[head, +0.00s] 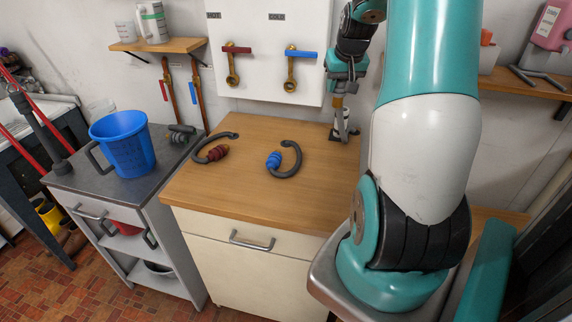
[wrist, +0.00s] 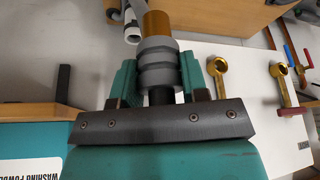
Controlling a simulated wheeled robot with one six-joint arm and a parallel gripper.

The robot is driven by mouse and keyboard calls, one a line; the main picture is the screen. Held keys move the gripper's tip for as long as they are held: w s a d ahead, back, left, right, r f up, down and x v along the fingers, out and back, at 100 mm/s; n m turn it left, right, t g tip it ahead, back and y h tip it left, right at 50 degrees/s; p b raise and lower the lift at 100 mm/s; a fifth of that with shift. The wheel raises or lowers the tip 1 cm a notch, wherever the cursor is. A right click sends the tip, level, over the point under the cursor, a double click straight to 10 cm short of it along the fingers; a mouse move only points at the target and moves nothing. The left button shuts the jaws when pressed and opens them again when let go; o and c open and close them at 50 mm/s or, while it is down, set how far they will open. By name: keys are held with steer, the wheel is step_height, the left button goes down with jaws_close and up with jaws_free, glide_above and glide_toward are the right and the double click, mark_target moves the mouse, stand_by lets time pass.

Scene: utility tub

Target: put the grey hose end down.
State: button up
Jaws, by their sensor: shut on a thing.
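My gripper (wrist: 157,85) is shut on the grey hose end (wrist: 158,65), a ribbed grey collar with a brass tip. In the head view the grey hose end (head: 338,89) hangs below my gripper (head: 345,72), its brass tip pointing down over the back right of the wooden worktop (head: 235,180). A small white and dark fitting (head: 346,122) stands on the worktop just beside and below the tip. I cannot tell whether the tip touches it. In the wrist view a white and dark piece (wrist: 131,22) shows left of the brass tip.
A red hose end (head: 217,153) and a blue hose end (head: 273,160) lie on the worktop with dark curved hoses. Red-handled and blue-handled brass taps (head: 291,70) are on the white wall panel (head: 262,30). A blue bucket (head: 124,145) stands left. The worktop's front is clear.

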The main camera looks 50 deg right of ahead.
step_height(320, 180, down, 19)
steer(key=p, duration=0.2)
steer(key=shift+f+p, duration=0.15)
steer(key=shift+p, duration=0.15)
steer(key=shift+f, duration=0.15)
steer(key=o, duration=0.9)
steer(key=shift+o, duration=0.2)
